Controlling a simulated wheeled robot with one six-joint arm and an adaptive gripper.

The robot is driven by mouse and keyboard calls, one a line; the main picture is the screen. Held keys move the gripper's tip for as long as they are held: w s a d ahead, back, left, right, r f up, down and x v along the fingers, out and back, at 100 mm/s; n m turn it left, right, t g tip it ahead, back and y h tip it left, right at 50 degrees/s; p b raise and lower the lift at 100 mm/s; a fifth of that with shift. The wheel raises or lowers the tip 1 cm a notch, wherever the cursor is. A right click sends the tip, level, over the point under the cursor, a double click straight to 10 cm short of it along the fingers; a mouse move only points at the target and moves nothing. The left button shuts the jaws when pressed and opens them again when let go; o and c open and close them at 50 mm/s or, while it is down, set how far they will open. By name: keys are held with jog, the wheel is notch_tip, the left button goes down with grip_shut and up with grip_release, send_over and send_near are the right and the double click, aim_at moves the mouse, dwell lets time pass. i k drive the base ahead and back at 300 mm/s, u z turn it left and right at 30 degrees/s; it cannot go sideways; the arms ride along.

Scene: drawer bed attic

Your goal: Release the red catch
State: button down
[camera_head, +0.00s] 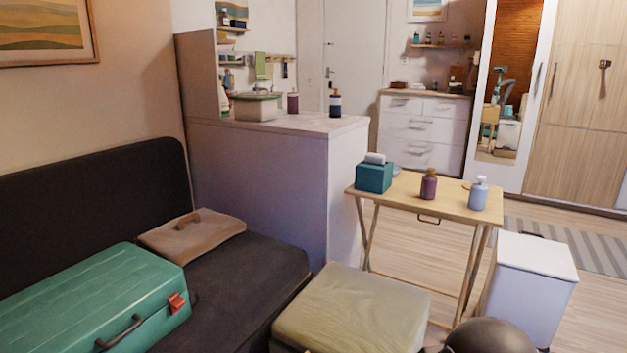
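The red catch (177,303) is a small piece on the front right side of a green ribbed case (85,292). The case lies on the dark sofa seat at the lower left, and its lid looks shut. A dark handle (120,334) is on the same front side, left of the catch. I cannot make out whether the catch is fastened. My gripper is not in view. A dark rounded shape at the bottom edge, right of centre, may be part of my arm, well right of the case.
A brown flat case (192,236) lies behind the green one on the sofa (240,285). A padded stool (352,308) stands right of the sofa. A folding table (410,193) with bottles and a tissue box, and a white bin (530,280), stand farther right.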

aim_at(175, 303)
jog(key=u, duration=0.55)
jog(key=i, duration=0.35)
jog(key=u, duration=0.85)
